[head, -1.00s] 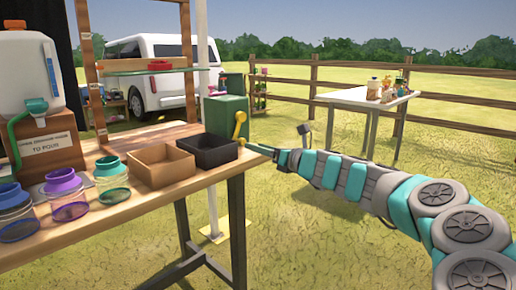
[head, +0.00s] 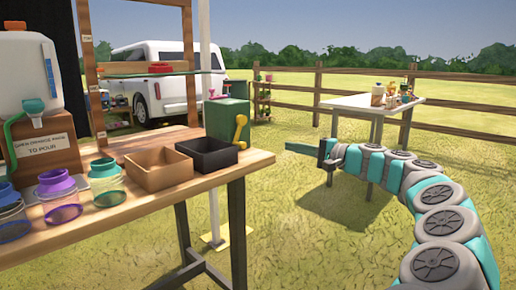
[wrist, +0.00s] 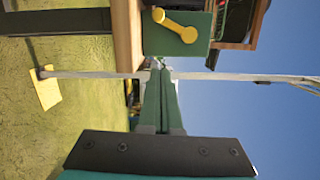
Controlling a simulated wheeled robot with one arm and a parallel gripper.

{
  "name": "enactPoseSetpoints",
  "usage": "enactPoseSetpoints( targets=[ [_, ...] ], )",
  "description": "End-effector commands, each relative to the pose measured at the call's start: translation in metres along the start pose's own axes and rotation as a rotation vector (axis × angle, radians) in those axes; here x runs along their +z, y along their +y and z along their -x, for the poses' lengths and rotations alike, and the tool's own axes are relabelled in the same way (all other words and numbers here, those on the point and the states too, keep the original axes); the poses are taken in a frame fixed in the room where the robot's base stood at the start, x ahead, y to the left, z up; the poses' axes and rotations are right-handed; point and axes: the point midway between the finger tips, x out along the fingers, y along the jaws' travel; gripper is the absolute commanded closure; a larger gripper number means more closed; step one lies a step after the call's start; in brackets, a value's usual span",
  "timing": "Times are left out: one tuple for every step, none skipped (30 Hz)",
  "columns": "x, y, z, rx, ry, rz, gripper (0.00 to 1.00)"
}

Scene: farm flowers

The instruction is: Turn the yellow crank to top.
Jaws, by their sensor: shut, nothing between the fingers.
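The yellow crank (head: 240,129) is on the side of a green box (head: 226,118) at the right end of the wooden table. In the head view it stands nearly upright, one round end up and the other down. The wrist view, turned sideways, also shows the crank (wrist: 175,25), tilted on the box's face (wrist: 196,44). I cannot tell which end is the pivot. My gripper (head: 288,147) is shut and empty, to the right of the crank and clear of it. In the wrist view my gripper's closed fingers (wrist: 160,76) point towards the box.
The wooden table (head: 215,179) holds a black tray (head: 212,165), a brown tray (head: 160,180), and several jars. A white post stands behind it. A white table (head: 345,102) stands at the back right. Open grass lies between the tables.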

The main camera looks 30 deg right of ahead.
Motion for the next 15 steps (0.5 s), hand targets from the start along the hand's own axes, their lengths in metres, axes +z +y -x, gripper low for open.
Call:
enactPoseSetpoints(
  targets=[
    [-0.001,0.002,0.001,0.005,-0.005,0.042,1.0],
    [-0.001,0.002,0.002,0.007,-0.009,0.063,1.0],
    [-0.001,0.002,0.002,0.009,-0.012,0.082,1.0],
    [0.0,0.003,0.002,0.01,-0.014,0.093,1.0],
    [0.0,0.003,0.001,0.011,-0.015,0.099,1.0],
    [0.0,0.003,-0.002,0.011,-0.016,0.102,1.0],
    [0.0,0.003,-0.004,0.011,-0.016,0.103,1.0],
    [0.0,0.003,-0.007,0.011,-0.017,0.102,1.0],
    [0.0,0.003,-0.012,0.011,-0.016,0.101,1.0],
    [0.0,0.003,-0.016,0.011,-0.016,0.1,1.0],
    [0.0,0.004,-0.021,0.012,-0.015,0.1,1.0],
    [0.0,0.004,-0.029,0.013,-0.015,0.1,1.0],
    [0.0,0.004,-0.035,0.013,-0.015,0.1,1.0],
    [0.0,0.004,-0.041,0.013,-0.015,0.1,1.0],
    [0.0,0.004,-0.048,0.014,-0.015,0.101,1.0]
  ],
)
